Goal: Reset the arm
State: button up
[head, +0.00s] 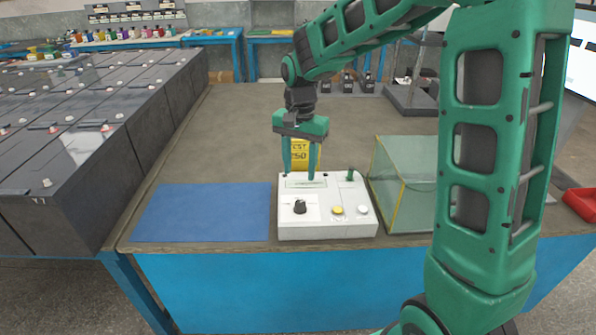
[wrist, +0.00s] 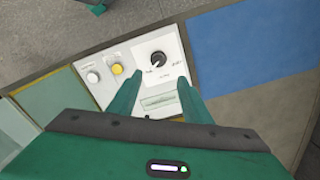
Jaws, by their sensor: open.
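My green gripper (head: 301,172) hangs from the arm, pointing down above the back edge of a white control box (head: 327,225). Its two fingers are apart, with nothing seen between them. In the wrist view, the gripper (wrist: 160,98) reaches over the white box (wrist: 133,55). The box has a black knob (head: 299,207), a yellow button (head: 337,210), a white button (head: 363,210) and a small green lever or switch (head: 350,175). Whether the fingertips touch the box cannot be told. A yellow block with dark lettering (head: 300,153) stands behind the fingers, partly hidden.
A blue mat (head: 205,212) lies left of the box. A clear green-tinted case with yellow edges (head: 402,175) stands close on the right. Dark battery blocks (head: 80,130) fill the left side. A red tray (head: 581,203) is at far right. The bench behind is mostly clear.

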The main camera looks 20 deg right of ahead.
jog(key=s+d+r, duration=0.3)
jog(key=s+d, duration=0.5)
jog(key=d, duration=0.1)
jog(key=s+d+n, duration=0.1)
jog(key=s+d, duration=0.3)
jog(key=s, duration=0.8)
jog(key=s+d+n, duration=0.1)
jog(key=s+d, duration=0.3)
jog(key=s, duration=0.8)
jog(key=shift+n, duration=0.3)
jog(key=shift+w+f, duration=0.1)
jog(key=shift+w+f, duration=0.25)
jog(key=shift+w, duration=0.35)
